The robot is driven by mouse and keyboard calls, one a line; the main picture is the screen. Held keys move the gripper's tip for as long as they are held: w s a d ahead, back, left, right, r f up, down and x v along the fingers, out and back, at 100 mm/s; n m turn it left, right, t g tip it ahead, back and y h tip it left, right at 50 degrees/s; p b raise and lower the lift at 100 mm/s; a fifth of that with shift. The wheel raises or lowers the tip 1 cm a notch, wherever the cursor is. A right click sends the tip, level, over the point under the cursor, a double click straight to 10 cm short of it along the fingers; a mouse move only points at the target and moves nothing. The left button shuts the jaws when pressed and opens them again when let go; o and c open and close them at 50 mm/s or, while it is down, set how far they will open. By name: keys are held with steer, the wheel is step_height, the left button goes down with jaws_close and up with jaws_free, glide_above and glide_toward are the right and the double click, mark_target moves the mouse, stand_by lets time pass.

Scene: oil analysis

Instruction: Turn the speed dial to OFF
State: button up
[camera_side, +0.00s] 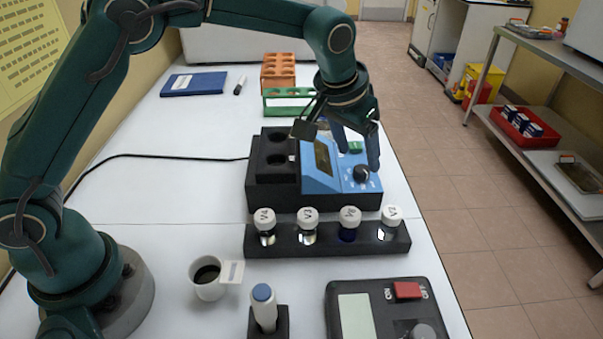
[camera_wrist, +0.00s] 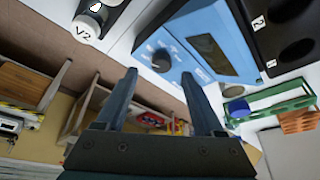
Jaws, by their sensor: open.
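The blue device (camera_side: 322,182) stands on the bench, with a dark round dial (camera_side: 361,174) on its sloped front panel. The dial also shows in the wrist view (camera_wrist: 161,59), with small white marks around it, too small to read; I cannot tell its setting. My gripper (camera_side: 356,152) is over the panel, with its fingers pointing down toward the dial. In the wrist view its two fingers (camera_wrist: 160,76) are wide apart and empty, with the dial in the gap beyond the tips. I cannot tell whether a finger touches the panel.
A black rack (camera_side: 328,241) with several white-capped vials stands in front of the device. A green rack (camera_side: 291,103) and an orange rack (camera_side: 282,72) stand behind. A cup (camera_side: 207,279), a capped bottle (camera_side: 264,306) and a black instrument (camera_side: 385,305) are nearer. The bench's right edge is close.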

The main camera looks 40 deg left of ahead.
mark_target(362, 169)
steer(key=shift+x, duration=2.4)
steer(key=shift+w+a, duration=0.1)
steer(key=shift+a, duration=0.05)
steer(key=shift+c, duration=0.2)
jaws_close()
steer(key=shift+n, duration=0.3)
steer(key=n+y, duration=0.1)
steer(key=n, duration=0.3)
steer(key=shift+d+y, duration=0.2)
steer(key=shift+y, duration=0.2)
